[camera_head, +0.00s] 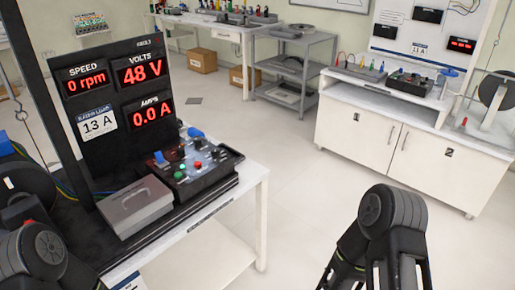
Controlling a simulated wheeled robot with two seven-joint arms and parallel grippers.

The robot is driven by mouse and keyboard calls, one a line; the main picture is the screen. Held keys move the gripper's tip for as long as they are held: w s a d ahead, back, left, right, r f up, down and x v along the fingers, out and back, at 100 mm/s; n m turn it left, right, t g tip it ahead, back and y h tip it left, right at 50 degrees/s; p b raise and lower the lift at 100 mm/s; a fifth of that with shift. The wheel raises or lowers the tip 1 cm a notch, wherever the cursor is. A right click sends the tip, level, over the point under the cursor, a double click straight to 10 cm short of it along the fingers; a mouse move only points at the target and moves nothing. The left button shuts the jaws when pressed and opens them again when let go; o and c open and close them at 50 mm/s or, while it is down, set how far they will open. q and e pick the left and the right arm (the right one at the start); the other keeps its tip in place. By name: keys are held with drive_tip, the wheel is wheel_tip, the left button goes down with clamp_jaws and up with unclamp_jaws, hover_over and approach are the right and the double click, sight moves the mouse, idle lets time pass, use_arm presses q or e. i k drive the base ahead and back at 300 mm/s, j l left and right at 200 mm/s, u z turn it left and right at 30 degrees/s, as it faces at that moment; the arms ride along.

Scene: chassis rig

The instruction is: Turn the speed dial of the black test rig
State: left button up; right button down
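The black test rig (112,92) stands at the left on a white bench. Its panel reads speed 0 rpm, 48 V and 0.0 A, with a 13 A label below the speed display (86,82). In front of the panel is a black control box (205,172) with green and red buttons, dark knobs and blue levers. I cannot tell which control is the speed dial at this size. Parts of my arms show at the bottom left and the bottom right, apart from the control box. Neither gripper's fingertips show in the frame.
A grey lidded box (135,205) sits on the bench left of the control box. A dark wheel and cables are at the far left. Open floor (285,200) lies right of the bench. A white cabinet (400,140) with another rig and a grey shelf (290,70) stand behind.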

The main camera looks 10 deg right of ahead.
sight(215, 151)
drive_tip(key=i+l+z, duration=0.2)
drive_tip(key=i, duration=0.25)
drive_tip(key=i+l+z, duration=0.15)
drive_tip(key=i+l, duration=0.15)
drive_tip(key=i+l+z, duration=0.2)
drive_tip(key=i, duration=0.35)
drive_tip(key=j, duration=0.1)
